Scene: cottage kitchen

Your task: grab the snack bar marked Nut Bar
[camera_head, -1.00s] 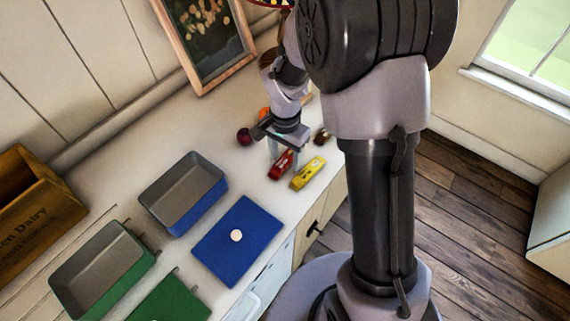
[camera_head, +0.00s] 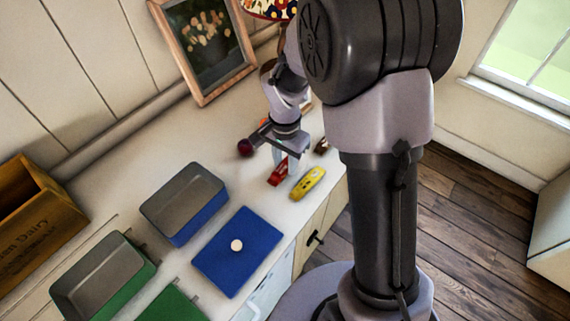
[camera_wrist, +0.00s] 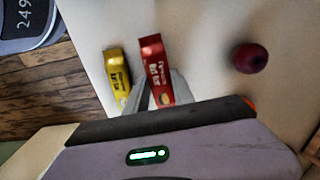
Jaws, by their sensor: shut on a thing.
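A red snack bar (camera_wrist: 156,72) lies on the white counter, with lettering that seems to read "Nut Bar". In the head view the red bar (camera_head: 278,173) is partly hidden by my gripper. My gripper (camera_wrist: 160,92) is shut on the red bar, with one finger on each side of it; it also shows in the head view (camera_head: 287,163). A yellow snack bar (camera_wrist: 118,76) lies just left of the red one, close to the left finger; its lettering is too blurred to read surely. The yellow bar shows right of my gripper in the head view (camera_head: 308,183).
A dark red round fruit (camera_wrist: 250,58) sits on the counter; it also shows in the head view (camera_head: 245,147). A blue bin (camera_head: 183,208), blue lid (camera_head: 238,258), green bin (camera_head: 105,285) and wooden crate (camera_head: 35,215) stand left. A framed picture (camera_head: 205,45) leans behind.

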